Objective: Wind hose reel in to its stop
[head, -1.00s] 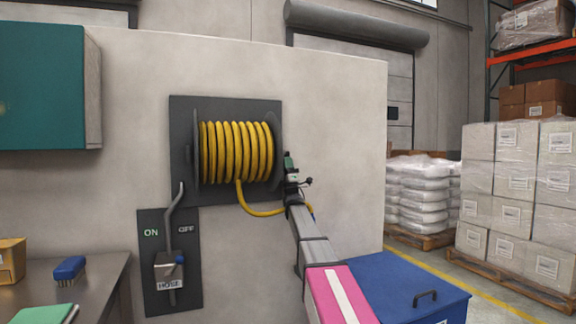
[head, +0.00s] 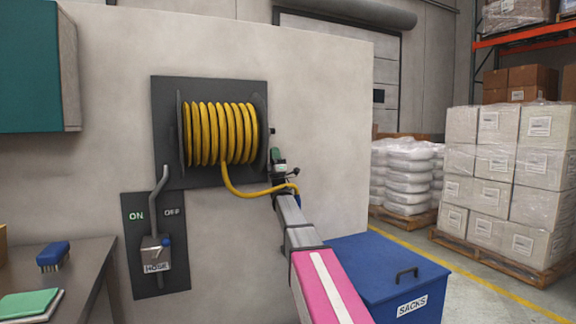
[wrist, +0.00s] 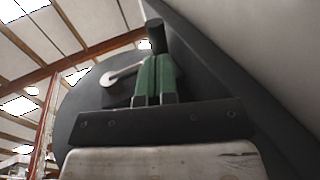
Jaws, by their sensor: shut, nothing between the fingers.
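The hose reel (head: 222,134) is on a dark backplate on the pale wall, with several turns of yellow hose (head: 222,134) between its two flanges. My gripper (head: 278,155) is just right of the reel's right flange, below a small dark knob (head: 272,131). In the wrist view its green fingers (wrist: 158,60) are shut together and empty. A dark knob (wrist: 155,32) lies just beyond the tips; contact is unclear. A pale crank arm (wrist: 122,73) shows beside the fingers.
A HOSE valve panel (head: 155,275) with a grey lever is below the reel. A bench (head: 60,285) with a blue brush is at left, under a teal cabinet (head: 28,70). A blue SACKS bin (head: 385,270) stands right of my arm. Wrapped pallets (head: 500,170) are farther right.

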